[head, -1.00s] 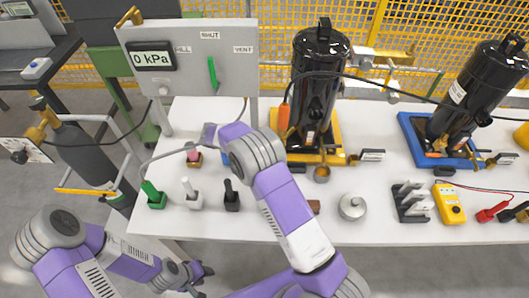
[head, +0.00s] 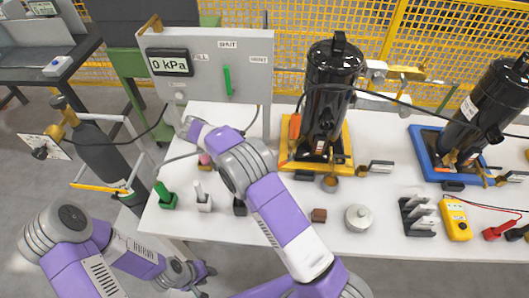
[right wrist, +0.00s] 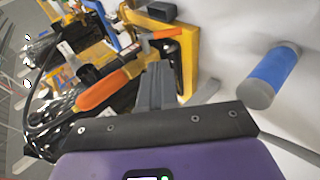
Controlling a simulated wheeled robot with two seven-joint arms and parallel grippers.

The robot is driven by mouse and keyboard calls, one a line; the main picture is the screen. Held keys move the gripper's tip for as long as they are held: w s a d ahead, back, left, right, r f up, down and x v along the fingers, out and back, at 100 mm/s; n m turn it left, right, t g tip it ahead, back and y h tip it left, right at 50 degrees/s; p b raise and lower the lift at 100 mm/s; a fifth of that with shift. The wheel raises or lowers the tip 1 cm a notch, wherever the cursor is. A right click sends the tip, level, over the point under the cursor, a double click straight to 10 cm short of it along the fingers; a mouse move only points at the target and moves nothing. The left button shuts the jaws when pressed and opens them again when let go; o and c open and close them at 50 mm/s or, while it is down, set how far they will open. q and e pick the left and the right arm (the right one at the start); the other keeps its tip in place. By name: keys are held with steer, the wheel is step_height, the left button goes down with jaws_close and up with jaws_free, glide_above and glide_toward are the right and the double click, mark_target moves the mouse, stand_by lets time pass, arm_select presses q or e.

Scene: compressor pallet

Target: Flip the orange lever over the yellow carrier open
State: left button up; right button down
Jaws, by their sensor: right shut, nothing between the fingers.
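The yellow carrier (head: 338,169) holds an upright black cylinder (head: 331,85) on the white table. The orange lever (head: 294,127) stands steeply along the cylinder's left side. In the right wrist view the lever (right wrist: 100,91) reaches from the carrier's clamp (right wrist: 158,35) across the left half. My right gripper's fingers (right wrist: 156,87) are shut and empty, close to the lever's right side, with a gap that is hard to judge. In the head view they are hidden by my right arm. My left gripper (head: 203,279) is small in view, off the table's front edge; its fingers look apart.
A blue carrier (head: 428,151) with a second black cylinder stands right. A gauge panel (head: 250,60) reading 0 kPa stands behind left. A dark hose (head: 400,104) runs across the cylinders. A round metal weight (head: 358,217) stands in front.

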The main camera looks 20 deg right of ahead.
steer(key=v, duration=0.3)
steer(key=shift+a+r, duration=0.25)
steer(key=shift+a, duration=0.05)
steer(key=shift+r+p, duration=0.1)
steer(key=shift+p, duration=0.25)
